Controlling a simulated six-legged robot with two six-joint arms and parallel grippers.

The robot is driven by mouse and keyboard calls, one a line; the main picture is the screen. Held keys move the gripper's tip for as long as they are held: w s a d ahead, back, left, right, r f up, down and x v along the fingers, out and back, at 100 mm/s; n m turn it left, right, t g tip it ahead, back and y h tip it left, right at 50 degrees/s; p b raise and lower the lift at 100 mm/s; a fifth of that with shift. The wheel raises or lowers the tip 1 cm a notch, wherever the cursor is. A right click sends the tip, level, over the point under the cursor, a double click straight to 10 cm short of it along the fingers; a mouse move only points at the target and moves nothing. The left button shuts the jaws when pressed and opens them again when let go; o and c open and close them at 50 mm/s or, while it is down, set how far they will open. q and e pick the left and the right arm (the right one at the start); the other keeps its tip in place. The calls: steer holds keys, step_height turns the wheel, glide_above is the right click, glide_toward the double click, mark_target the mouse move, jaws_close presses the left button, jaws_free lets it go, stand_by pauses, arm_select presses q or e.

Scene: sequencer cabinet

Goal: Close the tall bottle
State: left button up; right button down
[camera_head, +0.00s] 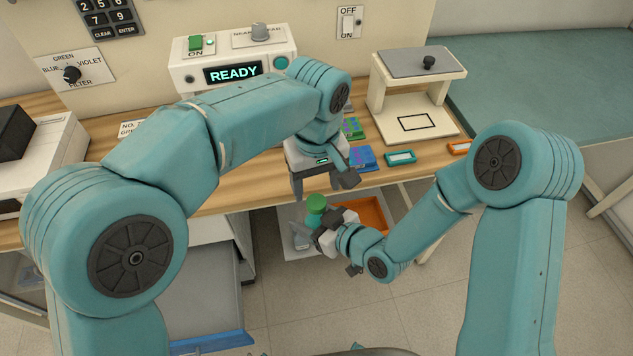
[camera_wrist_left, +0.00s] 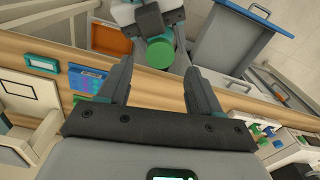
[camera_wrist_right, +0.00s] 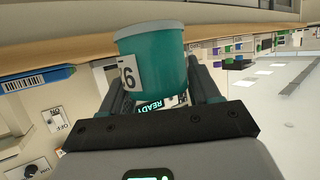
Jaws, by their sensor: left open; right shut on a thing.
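The tall bottle shows in the head view as a green top (camera_head: 316,203) below the table's front edge. My right gripper (camera_head: 325,232) is shut on it. In the right wrist view the teal bottle body (camera_wrist_right: 155,60), with a label reading 6, sits between the fingers. My left gripper (camera_head: 322,187) is open and empty above the bottle, fingers pointing down. In the left wrist view the round green top (camera_wrist_left: 160,53) lies beyond the open fingertips (camera_wrist_left: 155,75), apart from them. I cannot tell whether the green top is fully seated. The lower bottle is mostly hidden.
An orange bin (camera_head: 372,213) is below the table, right of the bottle. A blue box (camera_head: 362,158), a teal-framed tag (camera_head: 400,157) and a white stand (camera_head: 460,72) are on the wooden table. The machine reading READY (camera_head: 233,73) stands behind my left arm.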

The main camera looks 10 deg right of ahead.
mark_target(316, 201)
arm_select(q)
step_height(316, 201, up, 3)
steer(key=n, duration=0.3)
steer(key=shift+r, duration=0.15)
steer(key=shift+f, duration=4.05)
steer(key=c, duration=1.1)
steer(key=o, duration=1.1)
steer(key=shift+o, duration=0.2)
